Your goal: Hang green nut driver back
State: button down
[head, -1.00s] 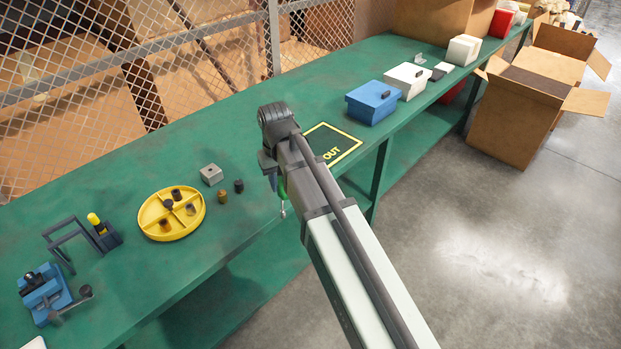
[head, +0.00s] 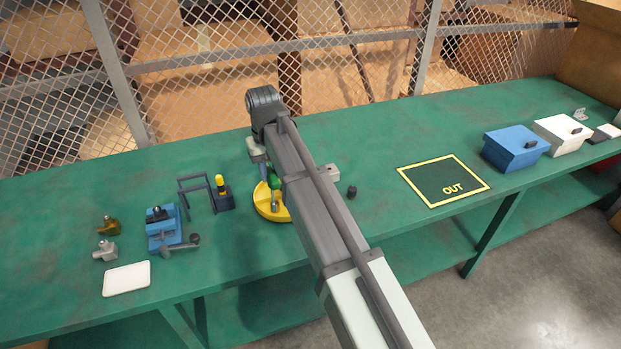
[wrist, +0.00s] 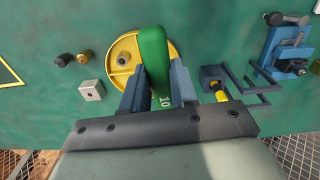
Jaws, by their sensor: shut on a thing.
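The green nut driver (head: 274,183) is held in my gripper (wrist: 158,90), its green handle (wrist: 153,60) between the two blue-grey fingers and marked "10". In the head view it hangs with its handle up and its metal shaft downward, in front of the yellow round tray (head: 262,208). A dark frame stand (head: 195,188) stands to the left of my gripper, apart from it. It also shows at the right of the wrist view (wrist: 250,90). Beside it is a dark block with a yellow-topped tool (head: 222,192). My arm hides part of the tray.
A blue vise (head: 165,228), brass and grey fittings (head: 107,235) and a white tray (head: 127,279) lie to the left. A grey block (wrist: 92,90) and small dark parts lie near the yellow tray. The OUT mat (head: 445,180) is clear. A mesh fence stands behind.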

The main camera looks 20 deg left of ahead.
jog(key=s+a+r+n, duration=0.1)
jog(key=s+a+r, duration=0.25)
jog(key=a, duration=0.55)
jog(key=s+a+r+n, duration=0.15)
jog(key=s+a, duration=0.25)
jog(key=a, duration=0.6)
jog(key=w+a+r+m, duration=0.3)
jog(key=a+r, duration=0.1)
jog(key=a, duration=0.4)
notch_tip(320, 180, down, 15)
jog(key=shift+w, duration=0.15)
jog(key=shift+f, duration=0.6)
dwell(1.2)
jog(key=shift+c, duration=2.2)
grip_release()
jog(key=shift+r, duration=1.75)
